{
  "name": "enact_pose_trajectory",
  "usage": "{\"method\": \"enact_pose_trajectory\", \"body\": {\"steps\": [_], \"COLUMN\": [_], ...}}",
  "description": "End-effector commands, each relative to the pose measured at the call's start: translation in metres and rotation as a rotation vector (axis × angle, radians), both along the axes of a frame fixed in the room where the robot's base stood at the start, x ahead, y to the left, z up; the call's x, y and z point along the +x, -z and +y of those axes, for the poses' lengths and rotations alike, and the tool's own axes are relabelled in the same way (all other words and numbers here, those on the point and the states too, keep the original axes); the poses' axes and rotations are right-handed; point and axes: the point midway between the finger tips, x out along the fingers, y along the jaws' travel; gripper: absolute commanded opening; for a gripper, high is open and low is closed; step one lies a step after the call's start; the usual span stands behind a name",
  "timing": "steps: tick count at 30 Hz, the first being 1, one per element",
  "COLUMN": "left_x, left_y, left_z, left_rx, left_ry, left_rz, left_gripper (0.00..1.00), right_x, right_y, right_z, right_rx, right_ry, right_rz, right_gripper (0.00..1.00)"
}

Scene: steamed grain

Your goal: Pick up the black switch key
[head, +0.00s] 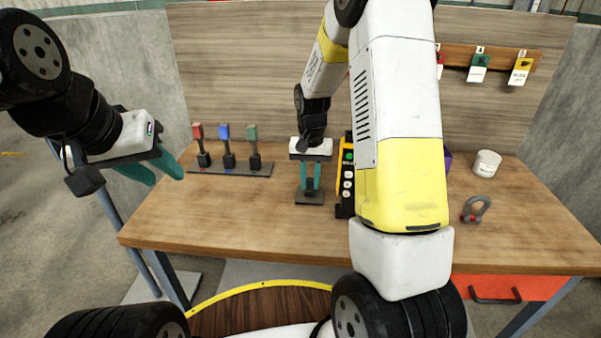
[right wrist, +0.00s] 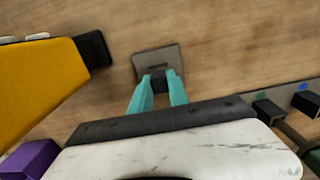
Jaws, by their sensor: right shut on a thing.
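The black switch key (right wrist: 160,84) is between the teal fingertips of my right gripper (right wrist: 157,92) in the right wrist view. It stands at a small dark square base (right wrist: 144,64); I cannot tell whether it is still seated in it. In the head view my right gripper (head: 310,180) points straight down over this base (head: 309,199), and its fingers partly hide the key. My left gripper (head: 152,172) is off the table's left side, its two teal fingers apart and empty.
A dark rack (head: 230,169) with red, blue and green switches stands to the left. A yellow-black button box (head: 345,190) is close right of the base. A shackle (head: 476,208) and white cup (head: 486,163) lie further right. My right arm hides part of the table.

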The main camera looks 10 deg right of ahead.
Motion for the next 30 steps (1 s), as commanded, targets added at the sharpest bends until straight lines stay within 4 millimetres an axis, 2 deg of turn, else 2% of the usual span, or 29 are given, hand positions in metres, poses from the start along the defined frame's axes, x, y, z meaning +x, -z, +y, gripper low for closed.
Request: {"method": "enact_pose_trajectory", "body": {"steps": [8,17,23,30], "left_x": [0.0,0.0,0.0,0.0], "left_y": [0.0,0.0,0.0,0.0], "left_z": [0.0,0.0,0.0,0.0], "left_rx": [0.0,0.0,0.0,0.0], "left_ry": [0.0,0.0,0.0,0.0], "left_rz": [0.0,0.0,0.0,0.0], "left_gripper": [0.36,0.36,0.36,0.36], "right_x": [0.0,0.001,-0.04,-0.099], "right_y": [-0.003,-0.035,-0.04,-0.046], "right_z": [0.0,0.0,0.012,0.028], "right_rx": [0.0,0.001,0.0,0.0], "right_ry": [0.0,0.0,-0.004,-0.004], "right_rz": [-0.001,-0.004,-0.001,0.0], "right_gripper": [0.0,0.0,0.0,0.0]}}
